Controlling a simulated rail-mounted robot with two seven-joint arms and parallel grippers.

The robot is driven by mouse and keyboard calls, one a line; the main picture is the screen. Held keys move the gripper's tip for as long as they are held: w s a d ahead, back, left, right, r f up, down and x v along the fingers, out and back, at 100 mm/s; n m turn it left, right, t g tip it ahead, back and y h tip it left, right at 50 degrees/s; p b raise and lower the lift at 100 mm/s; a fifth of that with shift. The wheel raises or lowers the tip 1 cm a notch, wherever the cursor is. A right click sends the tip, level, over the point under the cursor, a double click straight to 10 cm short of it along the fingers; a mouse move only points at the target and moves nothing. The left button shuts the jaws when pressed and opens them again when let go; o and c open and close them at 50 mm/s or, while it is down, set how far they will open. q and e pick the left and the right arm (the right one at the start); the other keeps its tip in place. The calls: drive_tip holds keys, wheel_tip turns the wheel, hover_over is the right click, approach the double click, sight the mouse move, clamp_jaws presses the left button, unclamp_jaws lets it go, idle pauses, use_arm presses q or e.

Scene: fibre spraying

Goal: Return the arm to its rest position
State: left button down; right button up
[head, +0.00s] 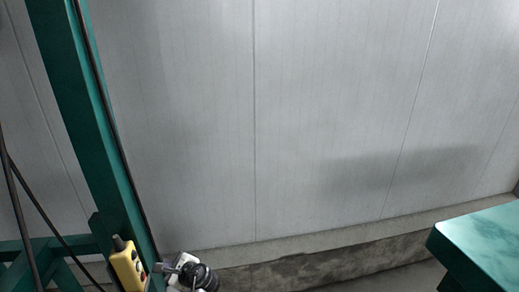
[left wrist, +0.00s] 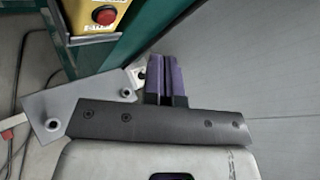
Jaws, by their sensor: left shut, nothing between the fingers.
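My left gripper (head: 168,267) shows at the bottom of the head view, left of centre, just right of a yellow control box. In the left wrist view its two purple fingers (left wrist: 164,80) are together, with nothing visible between them. The gripper is shut and empty. Part of my left arm shows at the bottom edge of the head view; the rest is cut off. My right gripper is in neither view.
The yellow control box (head: 127,266) is by a green upright post (head: 85,110); its red button (left wrist: 104,16) shows in the wrist view. Dark cables hang at far left. A green surface (head: 485,245) is at lower right. A pale panelled wall (head: 300,120) stands behind.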

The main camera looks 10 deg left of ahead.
use_arm(q)
drive_tip(key=s+d+r+n+t+h, duration=0.2)
drive_tip(key=s+d+r+n+h, duration=0.3)
drive_tip(key=n, duration=0.4)
drive_tip(key=s+d+r+n+t+h, duration=0.2)
drive_tip(key=d+r+n+h, duration=0.3)
drive_tip(key=r+n, duration=0.3)
drive_tip(key=s+d+f+m+h+p, duration=0.1)
drive_tip(key=s+d+f+h, duration=0.15)
drive_tip(key=s, duration=0.65)
drive_tip(key=s+d+f+m+h+p, duration=0.15)
drive_tip(key=s+d+f, duration=0.25)
drive_tip(key=s, duration=0.5)
drive_tip(key=s+f+g, duration=0.3)
drive_tip(key=s+f, duration=0.3)
drive_tip(key=s, duration=0.3)
drive_tip(key=s+f+g, duration=0.2)
drive_tip(key=s+f, duration=0.4)
drive_tip(key=s, duration=0.3)
drive_tip(key=shift+s+a+f+g, duration=0.15)
drive_tip(key=shift+f+g, duration=0.1)
drive_tip(key=shift+g, duration=0.15)
